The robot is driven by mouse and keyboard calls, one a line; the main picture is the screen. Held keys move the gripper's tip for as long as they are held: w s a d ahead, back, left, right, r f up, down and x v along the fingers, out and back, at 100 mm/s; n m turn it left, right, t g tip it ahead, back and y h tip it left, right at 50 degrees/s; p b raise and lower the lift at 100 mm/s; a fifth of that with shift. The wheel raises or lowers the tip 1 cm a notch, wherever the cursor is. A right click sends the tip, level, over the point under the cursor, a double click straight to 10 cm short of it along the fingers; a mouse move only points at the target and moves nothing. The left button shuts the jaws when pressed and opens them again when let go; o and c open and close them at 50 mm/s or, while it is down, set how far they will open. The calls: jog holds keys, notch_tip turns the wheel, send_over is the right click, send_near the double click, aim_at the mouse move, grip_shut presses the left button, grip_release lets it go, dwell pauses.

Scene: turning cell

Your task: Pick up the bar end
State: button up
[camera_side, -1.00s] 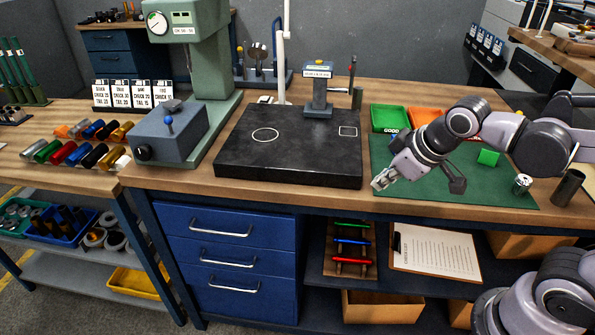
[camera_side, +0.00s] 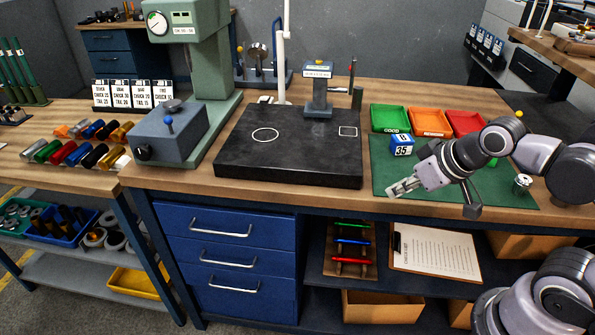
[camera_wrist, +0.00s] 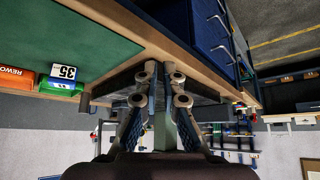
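A short silvery cylinder (camera_side: 522,184), which looks like the bar end, stands on the right part of the green mat (camera_side: 440,198). My gripper (camera_side: 392,191) is above the mat's front left edge, well to the left of the cylinder, pointing left. In the wrist view, my gripper (camera_wrist: 160,72) shows its fingers apart with nothing between them. The cylinder is not visible in the wrist view.
A blue and white block marked 35 (camera_side: 401,146) stands at the mat's back left, close to my gripper. Green (camera_side: 390,117), orange (camera_side: 430,122) and red (camera_side: 465,122) trays line the back. A black plate (camera_side: 290,160) lies to the left.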

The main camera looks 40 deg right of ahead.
jog(key=o, duration=0.8)
jog(key=w+d+r+m, duration=0.5)
jog(key=w+m, duration=0.4)
jog(key=w, duration=0.1)
jog(key=w+d+r+m, duration=0.6)
jog(key=w+m, duration=0.3)
jog(key=w, duration=0.1)
jog(key=m, duration=1.8)
send_near(359, 99)
jog(key=shift+g, duration=0.3)
jog(key=shift+w+d+r+x, duration=0.1)
jog(key=shift+x, duration=1.65)
jog(key=shift+w+d+r+x, duration=0.1)
jog(key=shift+d+x, duration=0.05)
jog(key=shift+x, duration=1.6)
jog(key=shift+w+d+x, duration=0.1)
jog(key=shift+w+x, duration=0.05)
jog(key=shift+x, duration=1.6)
